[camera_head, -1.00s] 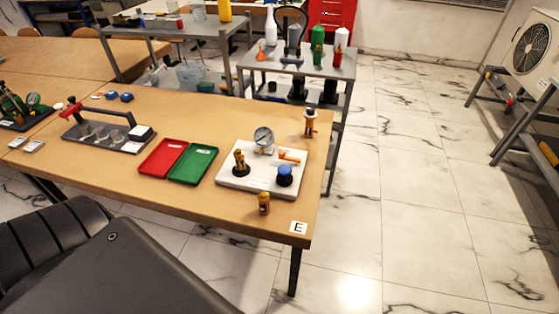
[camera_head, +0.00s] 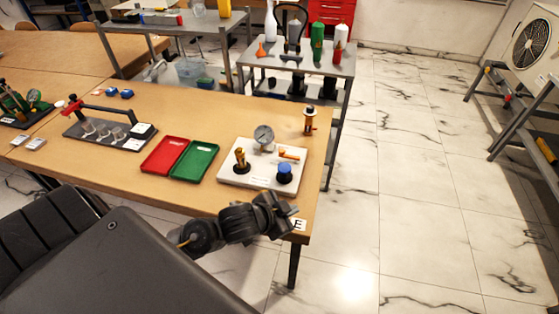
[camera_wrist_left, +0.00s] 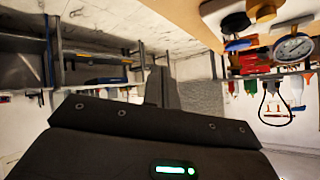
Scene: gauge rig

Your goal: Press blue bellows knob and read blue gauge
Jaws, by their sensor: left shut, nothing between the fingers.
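The blue bellows knob (camera_head: 284,168) sits on a black base at the right front of a white board (camera_head: 240,182). It also shows upside down at the top of the left wrist view (camera_wrist_left: 238,45). A round white-faced gauge (camera_head: 264,134) stands at the back of the board and shows in the wrist view (camera_wrist_left: 293,47); its reading is too small to tell. My left gripper (camera_head: 290,212) is shut and empty, near the table's front right corner, in front of the board and apart from the knob. My right gripper is not in view.
Green (camera_head: 195,160) and red (camera_head: 164,155) trays lie to the left. The wooden table's (camera_head: 228,113) strip behind the trays is clear.

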